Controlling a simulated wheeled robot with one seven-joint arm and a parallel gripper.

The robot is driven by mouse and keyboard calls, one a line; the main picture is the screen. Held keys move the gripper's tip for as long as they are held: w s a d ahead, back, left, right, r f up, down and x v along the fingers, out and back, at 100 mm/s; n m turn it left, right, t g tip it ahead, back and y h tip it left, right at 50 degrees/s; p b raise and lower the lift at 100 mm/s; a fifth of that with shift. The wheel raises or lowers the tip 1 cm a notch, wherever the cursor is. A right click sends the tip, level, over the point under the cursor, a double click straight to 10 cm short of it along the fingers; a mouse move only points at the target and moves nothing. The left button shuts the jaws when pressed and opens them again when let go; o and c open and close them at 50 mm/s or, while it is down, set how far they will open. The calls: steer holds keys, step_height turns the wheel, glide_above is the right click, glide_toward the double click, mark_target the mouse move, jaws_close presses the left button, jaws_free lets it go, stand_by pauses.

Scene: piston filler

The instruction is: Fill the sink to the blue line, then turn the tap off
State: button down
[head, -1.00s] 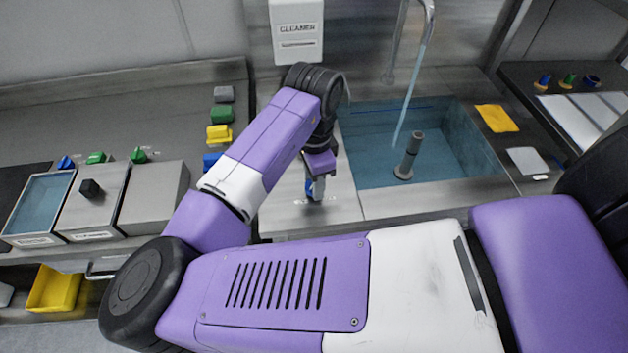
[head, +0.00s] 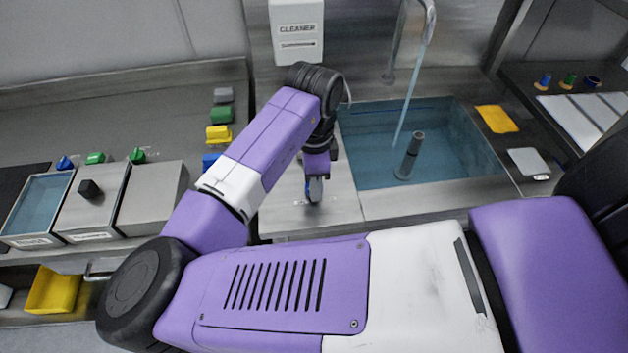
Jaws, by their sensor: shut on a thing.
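The sink (head: 484,188) is a steel basin holding blue-tinted water (head: 365,160). A dark blue line (head: 385,110) runs along its back wall, just above the water surface. A stream falls from the curved tap spout (head: 428,22) into the basin. A grey standpipe (head: 412,148) rises out of the water. My gripper (head: 314,190) points down over the steel counter left of the sink. It is shut on a small blue handle (head: 314,186), mostly hidden by the fingers.
A white cleaner dispenser (head: 297,30) hangs on the wall behind my arm. Coloured blocks (head: 219,132) stand left of my arm. Lidded steel bins (head: 93,205) are farther left. A yellow cloth (head: 496,119) and a pale pad (head: 528,162) lie right of the sink.

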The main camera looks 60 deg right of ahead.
steer(key=c, duration=0.9)
jaws_free()
steer(key=shift+r, duration=3.95)
